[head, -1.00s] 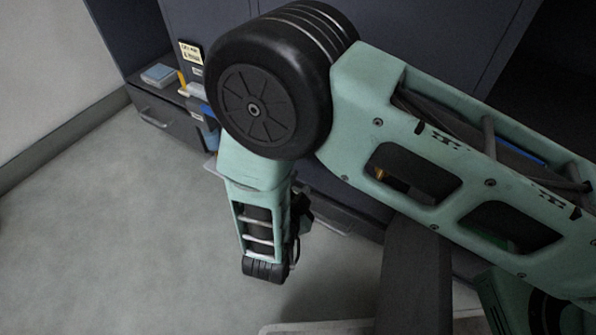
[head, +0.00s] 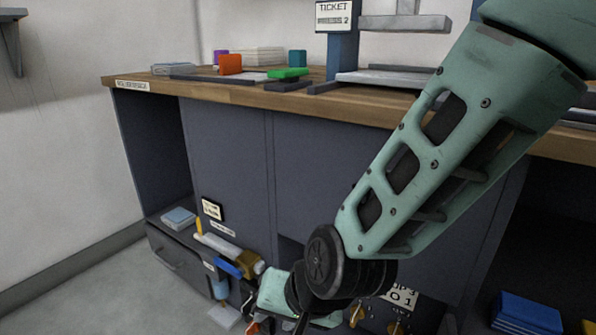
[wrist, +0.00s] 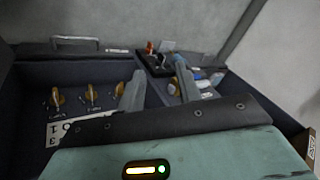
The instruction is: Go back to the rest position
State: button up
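My green arm (head: 430,150) comes in from the upper right of the head view and reaches down in front of the dark cabinet. It bends at a black joint (head: 322,262) near the bottom edge. My gripper is not clearly visible there. In the wrist view, two grey fingers stand apart, and my gripper (wrist: 159,84) looks open with nothing held between them.
The cabinet's wooden worktop (head: 225,92) carries an orange block (head: 230,64) and a green block (head: 287,73). Brass hooks (wrist: 90,94) sit on a panel below. Blue books (head: 527,314) lie at lower right. Grey floor shows at lower left.

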jog(key=s+d+r+n+g+h+p, duration=0.2)
jog(key=s+d+r+n, duration=0.3)
jog(key=d, duration=0.4)
jog(key=s+d+r+n+g+h+p, duration=0.2)
jog(key=s+d+r+n, duration=0.1)
jog(key=s+d+r, duration=0.5)
notch_tip(320, 180, up, 34)
jog(key=w+p, duration=0.1)
jog(key=p, duration=3.5)
jog(key=shift+d, duration=0.15)
jog(key=shift+r, duration=0.1)
